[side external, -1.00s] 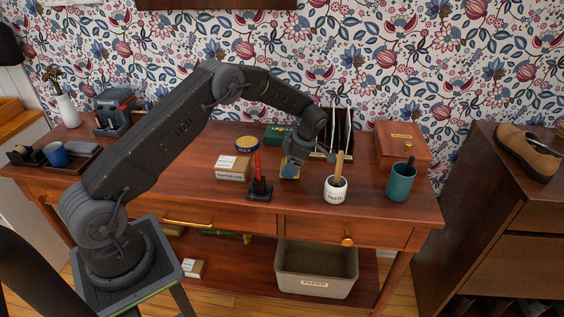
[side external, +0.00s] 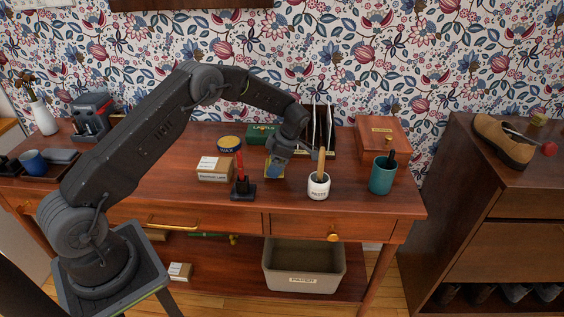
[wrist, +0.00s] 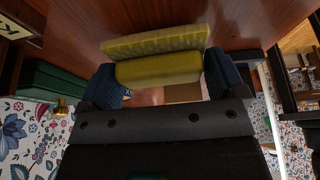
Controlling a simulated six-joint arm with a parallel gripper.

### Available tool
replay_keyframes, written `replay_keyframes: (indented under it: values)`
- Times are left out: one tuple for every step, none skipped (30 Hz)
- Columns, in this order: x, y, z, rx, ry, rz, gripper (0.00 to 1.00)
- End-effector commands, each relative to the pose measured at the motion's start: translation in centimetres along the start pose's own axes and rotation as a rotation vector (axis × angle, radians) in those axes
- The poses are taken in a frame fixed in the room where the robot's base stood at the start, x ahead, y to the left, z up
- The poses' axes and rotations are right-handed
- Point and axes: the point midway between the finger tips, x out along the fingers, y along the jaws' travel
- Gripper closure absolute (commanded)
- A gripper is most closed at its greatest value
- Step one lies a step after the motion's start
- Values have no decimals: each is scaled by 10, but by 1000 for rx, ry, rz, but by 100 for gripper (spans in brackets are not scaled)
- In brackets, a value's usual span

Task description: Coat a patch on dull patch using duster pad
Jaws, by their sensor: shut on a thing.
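My gripper (side external: 274,168) points down over the middle of the wooden table. Its blue fingers (wrist: 165,85) are shut on the yellow duster pad (wrist: 155,42), seen from close up in the wrist view. In the side view the pad shows only as a small yellowish bit at the fingers, low over the tabletop; I cannot tell whether it touches the wood. I cannot clearly make out the dull patch. A paler area shows between the fingers in the wrist view, but I cannot tell what it is.
Close around are a white paste pot (side external: 318,187), a red stick in a black stand (side external: 242,186), a small labelled box (side external: 214,169), a wax tin (side external: 230,143) and a green box (side external: 262,133). A teal cup (side external: 382,175) and wooden box (side external: 384,137) stand right.

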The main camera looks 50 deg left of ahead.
Motion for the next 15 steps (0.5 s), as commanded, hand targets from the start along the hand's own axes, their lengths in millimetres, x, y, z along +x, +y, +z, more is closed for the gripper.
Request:
replay_keyframes:
  values:
    - [1, 1, -6, -2, 0, 0, 30]
    - [2, 1, -8, -2, -1, 0, 30]
    - [4, 1, -11, -2, -1, 0, 30]
    - [5, 1, -14, -1, 0, -1, 30]
    - [6, 1, -16, -1, 0, -1, 30]
    - [7, 1, -20, -1, 0, 0, 30]
    - [8, 1, -22, -1, -1, 0, 30]
    - [9, 2, -25, -1, 0, 1, 30]
    - [11, 2, -28, -1, 0, 0, 30]
    - [12, 2, -31, 0, 1, -1, 30]
    - [13, 2, -33, 0, 0, 0, 30]
    - [14, 2, -36, 0, -1, 1, 30]
    - [15, 2, -39, 0, -1, 0, 30]
    - [16, 2, -41, -1, 0, 0, 30]
    - [18, 2, -45, -1, 0, -1, 30]
